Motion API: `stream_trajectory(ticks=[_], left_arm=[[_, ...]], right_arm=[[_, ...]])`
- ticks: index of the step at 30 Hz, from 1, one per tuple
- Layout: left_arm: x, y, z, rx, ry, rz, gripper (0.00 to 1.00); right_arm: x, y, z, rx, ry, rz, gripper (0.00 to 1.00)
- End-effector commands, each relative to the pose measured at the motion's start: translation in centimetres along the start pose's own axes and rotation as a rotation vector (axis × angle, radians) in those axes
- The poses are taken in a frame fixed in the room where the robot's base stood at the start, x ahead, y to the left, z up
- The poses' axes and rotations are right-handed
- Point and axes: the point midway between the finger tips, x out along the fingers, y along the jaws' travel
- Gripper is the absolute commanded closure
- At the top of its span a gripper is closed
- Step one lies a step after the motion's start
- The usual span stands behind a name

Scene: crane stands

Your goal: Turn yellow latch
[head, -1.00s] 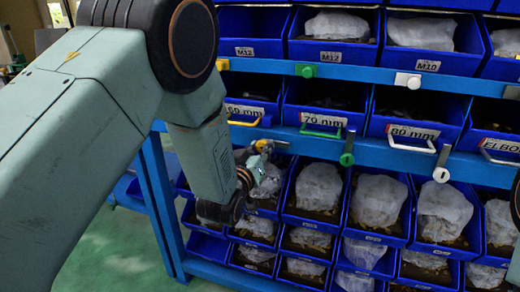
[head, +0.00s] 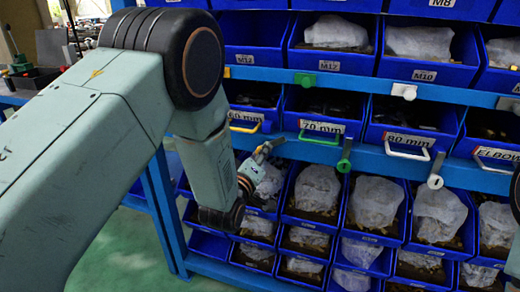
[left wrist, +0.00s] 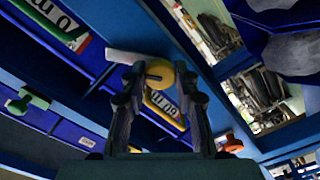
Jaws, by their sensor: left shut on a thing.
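The yellow latch (left wrist: 158,72) shows in the left wrist view as a round yellow end with a pale bar reaching to the left. It sits under a blue shelf beam. My left gripper (left wrist: 164,84) has one finger on each side of the yellow end and is shut on it. In the head view my left gripper (head: 262,154) is at the blue rail below the 60 mm bin. There the pale bar points up and right, and the yellow part is mostly hidden by the fingers. My right gripper is not in view.
A green latch (head: 345,154) and a white latch (head: 436,170) hang from the same rail to the right. A yellow bin handle (head: 245,127) is just above my left gripper. Bins with bagged parts (head: 317,188) fill the rack below. Green floor (head: 120,250) is open at lower left.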

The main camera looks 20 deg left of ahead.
Motion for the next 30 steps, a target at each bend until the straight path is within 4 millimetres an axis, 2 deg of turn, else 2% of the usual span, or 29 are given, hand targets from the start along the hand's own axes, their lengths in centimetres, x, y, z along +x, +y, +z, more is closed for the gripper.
stream_trajectory(ticks=[18,30], left_arm=[[0.0,0.0,-0.1,-0.576,0.001,-0.002,1.00],[0.0,-0.1,0.0,-0.836,0.002,-0.002,1.00]], right_arm=[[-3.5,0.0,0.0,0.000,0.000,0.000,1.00],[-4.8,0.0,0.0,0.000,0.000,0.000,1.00]])
